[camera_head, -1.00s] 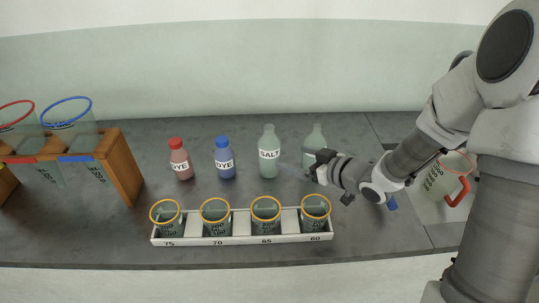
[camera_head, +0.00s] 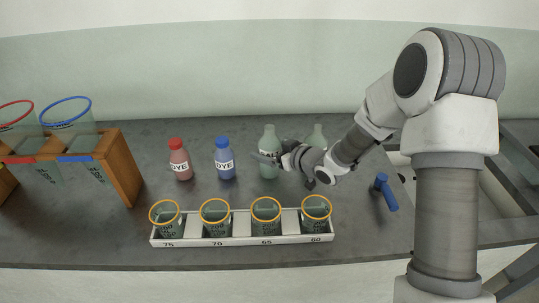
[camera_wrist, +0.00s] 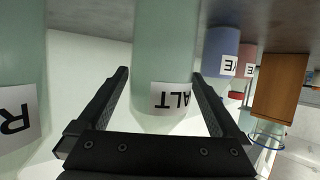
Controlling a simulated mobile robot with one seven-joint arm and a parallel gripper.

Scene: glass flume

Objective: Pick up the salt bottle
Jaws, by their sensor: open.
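The salt bottle (camera_head: 269,138) is pale green and stands upright on the grey bench, right of the blue dye bottle. My gripper (camera_head: 274,158) is at the bottle's right side in the head view and hides part of its label. In the wrist view, the salt bottle (camera_wrist: 165,60) shows between the two open fingers of my gripper (camera_wrist: 161,76), with its "ALT" lettering visible. I cannot tell whether either finger touches it.
Another pale green bottle (camera_head: 317,133) stands just right, partly behind my arm. Blue (camera_head: 225,165) and red (camera_head: 180,165) dye bottles stand left. A white rack (camera_head: 190,241) of orange-rimmed beakers lies in front. A blue object (camera_head: 386,191) is at right.

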